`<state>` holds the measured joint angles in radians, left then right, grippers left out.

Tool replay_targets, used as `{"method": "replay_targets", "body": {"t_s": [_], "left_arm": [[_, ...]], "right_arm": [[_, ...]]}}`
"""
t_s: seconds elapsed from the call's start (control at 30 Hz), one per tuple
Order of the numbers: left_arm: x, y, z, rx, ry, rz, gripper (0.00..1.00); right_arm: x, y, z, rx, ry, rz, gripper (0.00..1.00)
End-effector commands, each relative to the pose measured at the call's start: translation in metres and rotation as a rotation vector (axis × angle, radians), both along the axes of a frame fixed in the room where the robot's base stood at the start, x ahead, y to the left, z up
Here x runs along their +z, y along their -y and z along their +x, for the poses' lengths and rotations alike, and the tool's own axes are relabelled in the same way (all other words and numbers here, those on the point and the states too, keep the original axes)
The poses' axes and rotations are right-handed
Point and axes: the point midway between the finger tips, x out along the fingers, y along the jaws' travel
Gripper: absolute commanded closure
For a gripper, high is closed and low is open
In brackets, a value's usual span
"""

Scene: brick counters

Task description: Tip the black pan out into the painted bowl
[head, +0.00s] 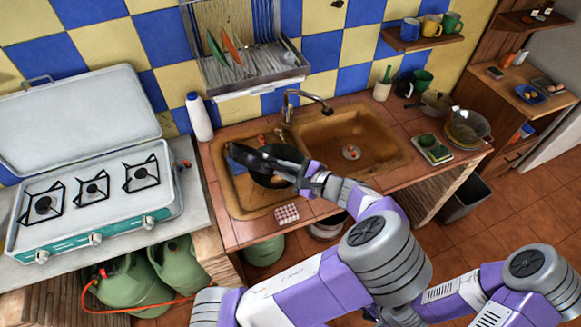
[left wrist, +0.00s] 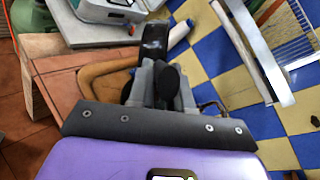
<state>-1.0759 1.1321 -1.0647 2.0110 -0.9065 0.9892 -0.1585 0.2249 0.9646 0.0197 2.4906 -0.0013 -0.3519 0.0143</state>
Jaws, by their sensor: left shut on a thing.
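The black pan (head: 254,157) is held tilted over the left basin of the sink; in the left wrist view the pan (left wrist: 155,38) shows as a dark curved edge beyond the fingers. My left gripper (head: 306,177) is shut on the pan's handle, whose dark end (left wrist: 168,77) shows between the fingers (left wrist: 160,85). A dark round vessel (head: 268,182) with small orange spots lies just below the pan and is partly covered by it. It may be the painted bowl; its outside is hidden. My right arm shows at the lower right, but its gripper is out of view.
The brown double sink (head: 372,128) has a tap (head: 305,98) behind it. A white bottle (head: 199,117) and the stove (head: 90,197) stand to the left. A checked cloth (head: 287,213) lies at the front edge.

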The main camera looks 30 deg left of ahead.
Motion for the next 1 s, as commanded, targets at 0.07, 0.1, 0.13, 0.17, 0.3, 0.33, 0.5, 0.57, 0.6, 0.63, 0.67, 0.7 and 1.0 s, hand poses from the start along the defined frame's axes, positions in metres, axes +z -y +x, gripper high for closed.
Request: {"method": "replay_targets", "body": {"t_s": [0.07,0.1,0.13,0.17,0.3,0.33,0.5,0.57,0.6,0.63,0.67,0.7,1.0], "left_arm": [[-0.005,0.000,-0.007,-0.001,0.038,0.001,1.00],[-0.007,-0.001,-0.011,-0.001,0.058,-0.001,1.00],[-0.009,-0.001,-0.014,0.000,0.076,-0.002,1.00],[-0.010,-0.001,-0.016,0.000,0.094,-0.003,1.00],[-0.019,-0.002,-0.029,0.000,0.178,-0.010,1.00],[-0.021,-0.002,-0.032,-0.001,0.196,-0.011,1.00],[-0.032,-0.004,-0.047,-0.001,0.299,-0.019,1.00],[-0.038,-0.004,-0.050,0.000,0.333,-0.021,1.00],[-0.041,-0.004,-0.052,0.000,0.355,-0.023,1.00],[-0.043,-0.004,-0.054,-0.001,0.372,-0.025,1.00],[-0.046,-0.005,-0.056,0.001,0.389,-0.027,1.00],[-0.049,-0.005,-0.058,0.000,0.412,-0.028,1.00],[-0.071,-0.006,-0.073,0.000,0.568,-0.039,1.00]], "right_arm": [[-0.014,0.000,0.000,0.000,0.000,0.000,0.66],[-0.018,0.000,0.000,0.000,0.000,0.000,0.66],[-0.020,0.000,0.000,0.000,0.000,0.000,0.66],[-0.022,0.000,0.000,0.000,0.000,0.000,0.66],[-0.035,0.000,0.000,0.000,0.000,0.000,0.66],[-0.038,0.000,0.000,0.000,0.000,0.000,0.66],[-0.054,0.000,0.000,0.000,0.000,0.000,0.66],[-0.062,0.000,0.000,0.000,0.000,0.000,0.66],[-0.066,0.000,0.000,0.000,0.000,0.000,0.66],[-0.070,0.000,0.000,0.000,0.000,0.000,0.66],[-0.073,0.000,0.000,0.000,0.000,0.000,0.66],[-0.077,0.000,0.000,0.000,0.000,0.000,0.66],[-0.110,0.000,0.000,0.000,0.000,0.000,0.66]]}}
